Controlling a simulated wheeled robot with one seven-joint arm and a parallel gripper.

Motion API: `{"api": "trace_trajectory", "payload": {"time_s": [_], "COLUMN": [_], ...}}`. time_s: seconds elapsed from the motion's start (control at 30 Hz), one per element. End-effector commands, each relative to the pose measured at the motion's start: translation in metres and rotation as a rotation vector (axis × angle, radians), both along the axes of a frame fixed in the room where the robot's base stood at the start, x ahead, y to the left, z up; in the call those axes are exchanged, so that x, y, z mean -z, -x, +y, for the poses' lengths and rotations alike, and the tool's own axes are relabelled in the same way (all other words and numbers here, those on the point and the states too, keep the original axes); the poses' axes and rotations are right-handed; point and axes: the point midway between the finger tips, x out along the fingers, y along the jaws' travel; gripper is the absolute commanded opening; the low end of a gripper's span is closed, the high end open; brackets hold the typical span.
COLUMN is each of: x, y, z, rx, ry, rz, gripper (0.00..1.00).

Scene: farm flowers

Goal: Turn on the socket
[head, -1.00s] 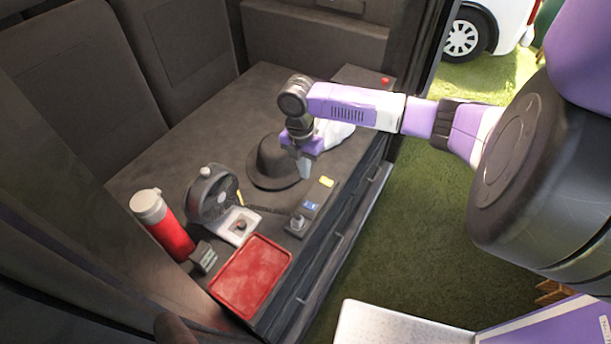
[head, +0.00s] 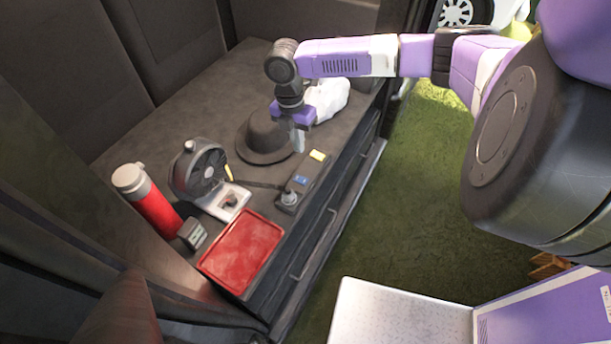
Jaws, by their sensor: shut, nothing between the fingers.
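The socket (head: 288,200) is a dark power strip lying on the grey counter near its front edge. It carries a grey plug at its near end, a small blue part in the middle and a yellow part (head: 318,156) at its far end. A dark cable runs from its near end toward the fan. My gripper (head: 299,146) points down, shut and empty, just left of the yellow part. I cannot tell whether its tips touch the strip.
A dark hat (head: 262,142) sits close behind my gripper, with a white crumpled bag (head: 330,98) beyond it. A black fan (head: 198,172), a red flask (head: 148,202), a small dark clock-like block (head: 192,233) and a red tray (head: 240,252) stand to the near left.

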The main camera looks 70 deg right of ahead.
Motion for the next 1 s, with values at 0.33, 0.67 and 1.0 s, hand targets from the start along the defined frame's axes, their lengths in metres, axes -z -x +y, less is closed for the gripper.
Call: {"api": "trace_trajectory", "payload": {"time_s": [0.33,0.67,1.0], "x": [0.006,0.059,0.118], "y": [0.001,0.007,0.015], "z": [0.0,0.003,0.004], "rx": [0.0,0.001,0.001], "ry": [0.0,-0.002,-0.001], "rz": [0.001,0.002,0.003], "gripper": [0.0,0.0,0.0]}}
